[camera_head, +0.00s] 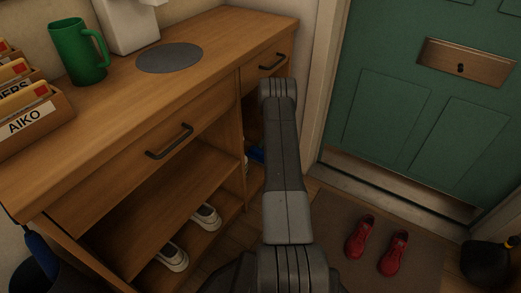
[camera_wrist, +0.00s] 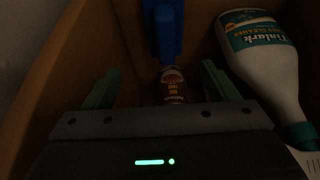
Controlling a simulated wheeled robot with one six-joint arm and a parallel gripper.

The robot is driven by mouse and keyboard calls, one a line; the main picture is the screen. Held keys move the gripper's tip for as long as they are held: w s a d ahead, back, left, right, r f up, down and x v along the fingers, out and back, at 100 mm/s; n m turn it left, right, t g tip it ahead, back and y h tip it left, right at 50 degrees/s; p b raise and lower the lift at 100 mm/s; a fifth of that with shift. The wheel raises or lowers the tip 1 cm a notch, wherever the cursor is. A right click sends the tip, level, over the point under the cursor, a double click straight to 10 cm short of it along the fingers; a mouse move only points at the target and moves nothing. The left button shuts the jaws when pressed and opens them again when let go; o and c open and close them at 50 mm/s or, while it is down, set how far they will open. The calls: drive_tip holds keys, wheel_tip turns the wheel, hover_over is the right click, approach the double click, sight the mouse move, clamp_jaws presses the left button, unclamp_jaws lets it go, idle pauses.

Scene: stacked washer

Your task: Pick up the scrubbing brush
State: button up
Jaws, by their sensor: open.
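My gripper (camera_wrist: 159,76) is open in the wrist view, with its two greenish fingers apart and nothing clearly held between them. A blue object (camera_wrist: 165,28) stands at the top middle, beyond the fingers. I cannot tell whether it is the scrubbing brush. A small blue patch (camera_head: 257,155) also shows beside my arm in the head view, inside the cabinet's right section. No bristles are visible. My gripper is hidden in the head view behind my own arm.
In the wrist view, a small labelled bottle (camera_wrist: 173,84) lies between the fingers' lines, and a white cleaner bottle (camera_wrist: 262,60) is at right. Wooden walls (camera_wrist: 75,70) enclose the dark space. In the head view, red shoes (camera_head: 360,237) sit on the mat near the green door (camera_head: 425,120).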

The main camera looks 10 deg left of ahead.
sight(258, 153)
drive_tip(key=b+x, duration=0.1)
drive_tip(key=x, duration=0.2)
drive_tip(key=b+x, duration=0.1)
drive_tip(key=x, duration=0.3)
drive_tip(key=shift+s+a+f, duration=0.1)
drive_tip(key=shift+s+f, duration=0.1)
drive_tip(key=shift+f, duration=0.15)
drive_tip(key=shift+s+b+x, duration=0.2)
drive_tip(key=shift+b+x, duration=0.55)
drive_tip(key=shift+x, duration=0.55)
drive_tip(key=shift+s+b+x, duration=0.15)
drive_tip(key=shift+b+x, duration=0.6)
drive_tip(key=shift+x, duration=0.55)
drive_tip(key=shift+f, duration=0.25)
drive_tip(key=shift+c, duration=0.4)
drive_tip(key=c, duration=1.2)
drive_tip(key=shift+o, duration=0.2)
drive_tip(key=shift+r, duration=0.1)
wheel_tip(258, 153, up, 10)
drive_tip(key=p, duration=0.3)
drive_tip(key=shift+r+p, duration=0.2)
drive_tip(key=shift+p, duration=0.2)
